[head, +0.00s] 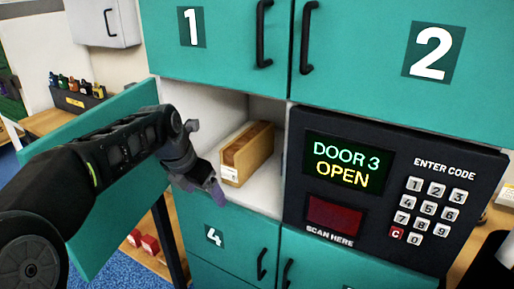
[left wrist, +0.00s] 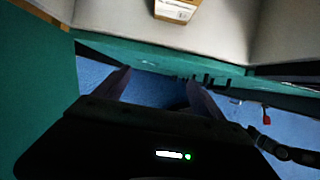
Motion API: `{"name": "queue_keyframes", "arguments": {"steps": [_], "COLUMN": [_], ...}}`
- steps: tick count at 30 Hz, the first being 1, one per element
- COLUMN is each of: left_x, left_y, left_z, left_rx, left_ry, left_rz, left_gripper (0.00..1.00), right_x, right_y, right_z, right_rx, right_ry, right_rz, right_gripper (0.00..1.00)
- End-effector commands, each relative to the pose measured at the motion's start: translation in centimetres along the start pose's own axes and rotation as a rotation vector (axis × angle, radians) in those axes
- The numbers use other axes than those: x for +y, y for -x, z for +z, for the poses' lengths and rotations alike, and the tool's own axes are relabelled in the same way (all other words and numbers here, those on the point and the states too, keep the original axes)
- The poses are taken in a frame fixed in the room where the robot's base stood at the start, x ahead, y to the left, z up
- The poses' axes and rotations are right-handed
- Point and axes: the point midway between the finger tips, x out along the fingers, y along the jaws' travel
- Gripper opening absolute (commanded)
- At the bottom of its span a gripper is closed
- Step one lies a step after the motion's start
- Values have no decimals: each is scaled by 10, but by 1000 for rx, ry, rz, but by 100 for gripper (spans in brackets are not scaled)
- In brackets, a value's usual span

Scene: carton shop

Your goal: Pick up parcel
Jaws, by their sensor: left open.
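In the left wrist view the open, empty fingers (left wrist: 158,92) point down past the shelf edge, and the parcel's labelled end (left wrist: 176,10) shows at the top, cut off by the frame. My right gripper is not seen.
A black keypad panel (head: 395,190) reading "DOOR 3 OPEN" borders the compartment on the right. Closed doors 1 (head: 215,60) and 2 (head: 460,85) are above, and door 4 (head: 225,250) is below. The compartment floor around the parcel is bare.

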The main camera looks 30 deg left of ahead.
Motion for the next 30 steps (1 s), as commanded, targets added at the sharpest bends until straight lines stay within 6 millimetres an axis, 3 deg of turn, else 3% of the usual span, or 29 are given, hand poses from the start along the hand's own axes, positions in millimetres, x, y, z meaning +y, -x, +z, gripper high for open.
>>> {"name": "queue_keyframes", "arguments": {"steps": [14, 24, 30], "left_x": [0, 0, 1], "left_y": [-1, -24, -32], "left_z": [6, 62, 80], "left_rx": [5, 6, 4], "left_ry": [17, 17, 18], "left_rz": [-2, -3, -2], "left_gripper": [80, 80, 80], "right_x": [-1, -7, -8], "right_y": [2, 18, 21], "right_z": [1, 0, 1], "right_rx": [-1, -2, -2], "right_ry": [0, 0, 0], "right_rz": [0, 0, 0], "right_gripper": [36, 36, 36]}}
